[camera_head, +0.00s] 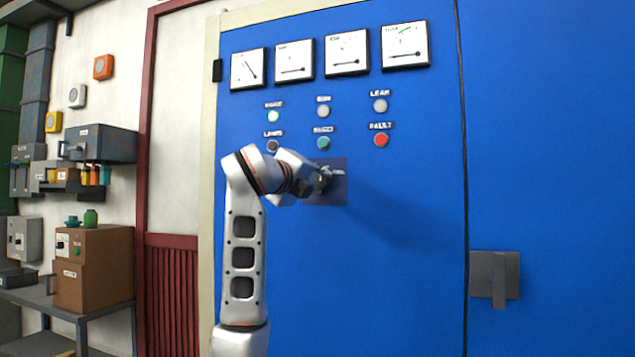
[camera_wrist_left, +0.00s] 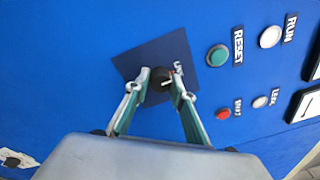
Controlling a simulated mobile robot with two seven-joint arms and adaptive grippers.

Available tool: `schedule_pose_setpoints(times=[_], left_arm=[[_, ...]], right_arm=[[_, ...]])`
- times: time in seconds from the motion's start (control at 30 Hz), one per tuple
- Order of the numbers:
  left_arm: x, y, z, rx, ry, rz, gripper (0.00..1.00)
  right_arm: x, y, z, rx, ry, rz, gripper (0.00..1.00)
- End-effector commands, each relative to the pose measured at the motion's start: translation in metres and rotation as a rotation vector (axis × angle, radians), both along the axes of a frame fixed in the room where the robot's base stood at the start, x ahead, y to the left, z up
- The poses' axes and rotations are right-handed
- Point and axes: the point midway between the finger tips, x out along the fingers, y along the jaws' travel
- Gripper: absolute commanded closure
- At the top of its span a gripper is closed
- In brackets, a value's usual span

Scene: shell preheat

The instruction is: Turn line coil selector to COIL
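The line coil selector shows in the left wrist view as a dark round knob (camera_wrist_left: 159,80) on a dark square plate (camera_wrist_left: 128,64). The label above it is partly hidden, so I cannot read its position. In the head view the plate (camera_head: 338,190) sits below the lamps and my gripper covers most of the knob. My right gripper is in neither view.
Above the plate are a teal RESET button (camera_head: 323,143), a red FAULT button (camera_head: 381,140) and several lamps and gauges (camera_head: 347,53) on the blue cabinet (camera_head: 400,290). A grey door latch (camera_head: 495,279) is at right. A shelf with boxes (camera_head: 95,270) stands at left.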

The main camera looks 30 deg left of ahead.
Motion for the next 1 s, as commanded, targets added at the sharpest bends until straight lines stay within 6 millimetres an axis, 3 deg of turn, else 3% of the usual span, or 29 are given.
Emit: schedule_pose_setpoints(times=[0.47,1.0], left_arm=[[0.000,0.000,0.001,0.142,0.035,0.000,0.98],[0.000,-0.001,0.003,0.621,0.150,0.000,0.98]], right_arm=[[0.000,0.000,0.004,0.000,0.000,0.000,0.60],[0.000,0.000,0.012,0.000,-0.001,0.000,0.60]])
